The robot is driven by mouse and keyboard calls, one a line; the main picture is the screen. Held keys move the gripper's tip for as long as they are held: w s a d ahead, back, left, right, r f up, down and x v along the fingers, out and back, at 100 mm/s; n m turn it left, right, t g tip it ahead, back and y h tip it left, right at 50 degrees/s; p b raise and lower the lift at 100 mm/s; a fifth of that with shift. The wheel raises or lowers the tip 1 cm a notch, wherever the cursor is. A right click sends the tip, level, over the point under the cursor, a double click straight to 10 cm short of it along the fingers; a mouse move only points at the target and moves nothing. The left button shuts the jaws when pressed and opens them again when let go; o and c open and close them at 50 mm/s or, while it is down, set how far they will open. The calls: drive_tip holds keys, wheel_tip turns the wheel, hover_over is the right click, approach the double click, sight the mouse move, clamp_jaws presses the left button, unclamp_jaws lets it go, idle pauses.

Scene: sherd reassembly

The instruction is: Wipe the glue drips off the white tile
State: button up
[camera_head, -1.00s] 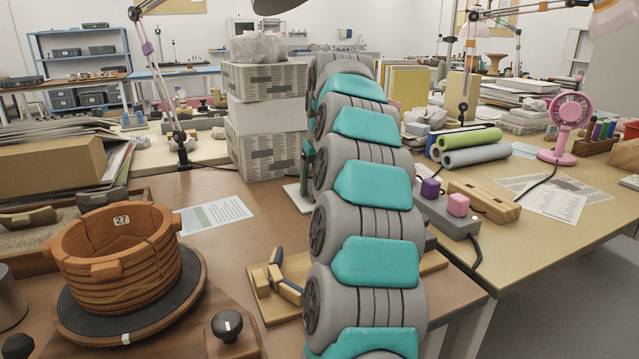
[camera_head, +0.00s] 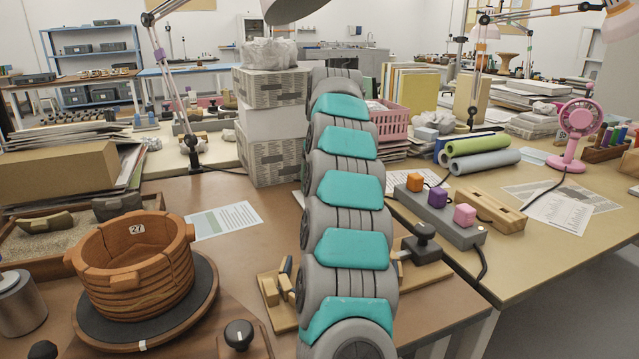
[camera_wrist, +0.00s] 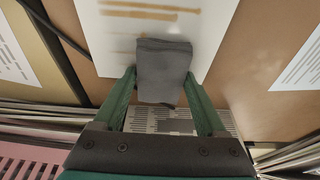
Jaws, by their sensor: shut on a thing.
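In the wrist view my gripper (camera_wrist: 162,76) is shut on a dark grey cloth or pad (camera_wrist: 164,62). The pad lies over the near part of the white tile (camera_wrist: 98,52); whether it presses on the surface I cannot tell. Several brown glue streaks (camera_wrist: 126,34) run across the tile to the left of and beyond the pad, and some reach its edge. In the head view my own arm hides the gripper, the pad and the tile.
An orange-brown pot (camera_head: 138,268) stands on a round turntable (camera_head: 205,300) at the left. Stacked boxes (camera_head: 272,150) stand behind, left of my arm. A pink crate (camera_head: 392,122), a grey power block (camera_head: 455,228) and a wooden clamp stand (camera_head: 277,300) are close to the arm.

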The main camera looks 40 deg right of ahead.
drive_tip(key=shift+r, duration=0.1)
drive_tip(key=shift+s+a+f+b, duration=0.1)
drive_tip(key=shift+s+a+b, duration=0.15)
drive_tip(key=shift+s+b, duration=0.5)
drive_tip(key=shift+s+a+f+b, duration=0.15)
drive_tip(key=shift+s+b, duration=0.35)
drive_tip(key=shift+s, duration=0.6)
drive_tip(key=shift+s+a+b, duration=0.3)
drive_tip(key=shift+s+b, duration=0.3)
drive_tip(key=shift+s, duration=0.3)
drive_tip(key=shift+s+a+r, duration=0.1)
drive_tip(key=shift+s, duration=0.65)
drive_tip(key=shift+s+a+b, duration=0.25)
drive_tip(key=shift+s+b, duration=0.4)
drive_tip(key=shift+s, duration=0.2)
drive_tip(key=shift+s+a+r, duration=0.1)
drive_tip(key=shift+s+a, duration=0.1)
drive_tip(key=shift+s, duration=0.65)
drive_tip(key=shift+r, duration=0.1)
drive_tip(key=shift+r+p, duration=1.8)
drive_tip(key=shift+r, duration=1.15)
